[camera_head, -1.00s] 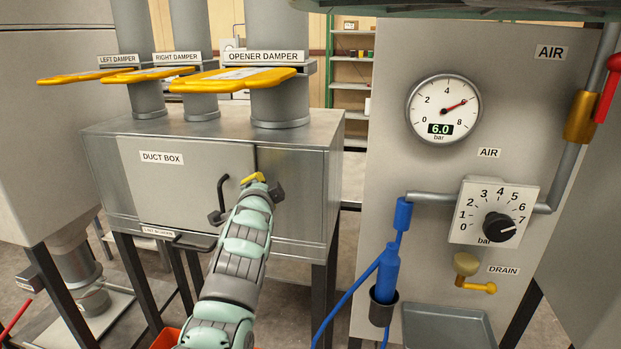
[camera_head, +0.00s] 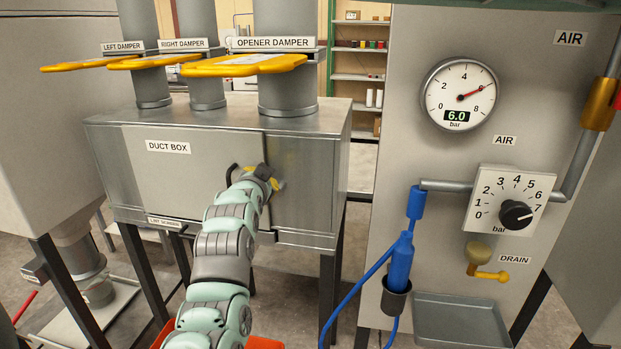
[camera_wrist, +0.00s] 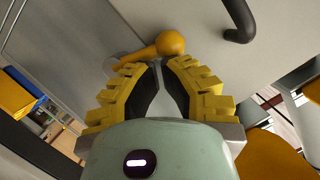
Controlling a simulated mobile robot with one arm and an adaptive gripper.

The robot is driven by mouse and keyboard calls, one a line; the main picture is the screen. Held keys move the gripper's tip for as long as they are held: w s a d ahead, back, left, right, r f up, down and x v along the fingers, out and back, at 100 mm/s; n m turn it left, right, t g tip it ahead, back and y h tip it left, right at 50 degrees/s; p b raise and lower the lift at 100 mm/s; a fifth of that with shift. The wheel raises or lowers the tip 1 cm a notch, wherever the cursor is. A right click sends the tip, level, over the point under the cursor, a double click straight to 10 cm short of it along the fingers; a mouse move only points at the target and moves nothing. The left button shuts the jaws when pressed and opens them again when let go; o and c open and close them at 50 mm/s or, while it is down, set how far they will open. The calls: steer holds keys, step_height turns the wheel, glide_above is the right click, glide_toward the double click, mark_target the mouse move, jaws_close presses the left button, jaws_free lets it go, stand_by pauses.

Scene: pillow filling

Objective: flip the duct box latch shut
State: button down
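The duct box (camera_head: 190,185) is a grey metal cabinet with a flat door panel. Its latch (camera_wrist: 170,43) is an orange-yellow lever with a ball end, lying across the panel in the wrist view. A dark bent handle (camera_wrist: 238,22) sits beside it. My gripper (camera_wrist: 160,63) has yellow ribbed fingers with black pads. The fingertips come together just short of the ball, with nothing visible held between them. Whether they touch the ball is unclear. In the head view my wrist covers most of the latch area, and the small yellow parts there (camera_head: 278,184) are hard to tell apart.
Yellow damper handles (camera_head: 245,65) stick out above the box. The air panel (camera_head: 400,150) with gauge, dial and blue hose stands at the right. An orange container (camera_head: 262,343) is low in front. Open floor shows beneath the box.

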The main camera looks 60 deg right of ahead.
steer(key=shift+w+a+f+n+g+b, duration=0.15)
steer(key=shift+w+f+n+g+b, duration=0.25)
steer(key=shift+n+b, duration=0.6)
